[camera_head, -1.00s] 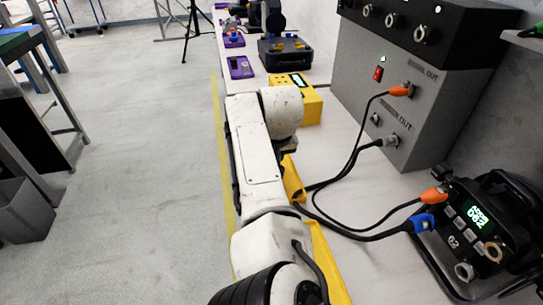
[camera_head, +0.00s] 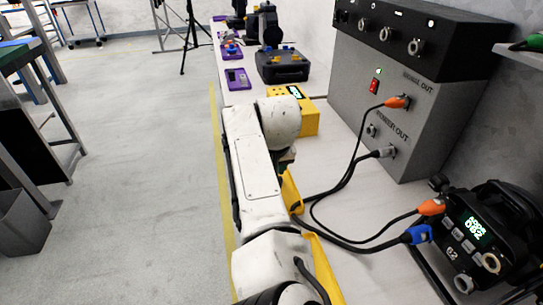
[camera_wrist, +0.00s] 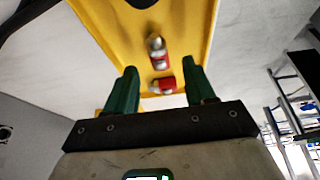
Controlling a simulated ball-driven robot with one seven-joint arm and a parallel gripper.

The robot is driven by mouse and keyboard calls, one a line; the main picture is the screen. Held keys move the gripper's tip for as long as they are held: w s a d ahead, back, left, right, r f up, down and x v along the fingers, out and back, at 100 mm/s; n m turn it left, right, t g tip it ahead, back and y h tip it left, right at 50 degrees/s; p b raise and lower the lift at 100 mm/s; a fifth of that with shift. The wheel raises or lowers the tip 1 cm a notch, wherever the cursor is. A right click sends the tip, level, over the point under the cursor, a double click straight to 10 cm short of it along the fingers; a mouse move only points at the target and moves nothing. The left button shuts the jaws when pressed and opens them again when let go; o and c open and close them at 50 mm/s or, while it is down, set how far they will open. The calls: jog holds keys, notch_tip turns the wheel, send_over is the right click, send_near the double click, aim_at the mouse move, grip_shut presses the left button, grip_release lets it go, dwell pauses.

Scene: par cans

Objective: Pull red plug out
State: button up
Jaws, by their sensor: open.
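In the wrist view, a yellow panel (camera_wrist: 110,22) carries two red plug-like parts with silver ends. One red part (camera_wrist: 159,61) points up the picture. The other red part (camera_wrist: 162,86) lies sideways just below it. My gripper (camera_wrist: 160,72) has two green fingers, spread apart on either side of these parts, with visible gaps; nothing is clearly held. Depth between fingertips and plugs is hard to judge. In the head view my arm hides the gripper and the red plugs; a strip of a yellow object (camera_head: 291,190) shows beside the arm.
A grey cabinet (camera_head: 355,85) stands at right, with an orange plug (camera_head: 397,102) and a grey plug (camera_head: 385,152) on black cables. Their other ends, orange (camera_head: 431,207) and blue (camera_head: 418,234), meet a black device (camera_head: 490,215). A yellow box (camera_head: 309,120) and black case (camera_head: 283,68) sit beyond my arm.

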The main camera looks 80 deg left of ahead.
jog(key=p+v, duration=0.1)
jog(key=v, duration=0.9)
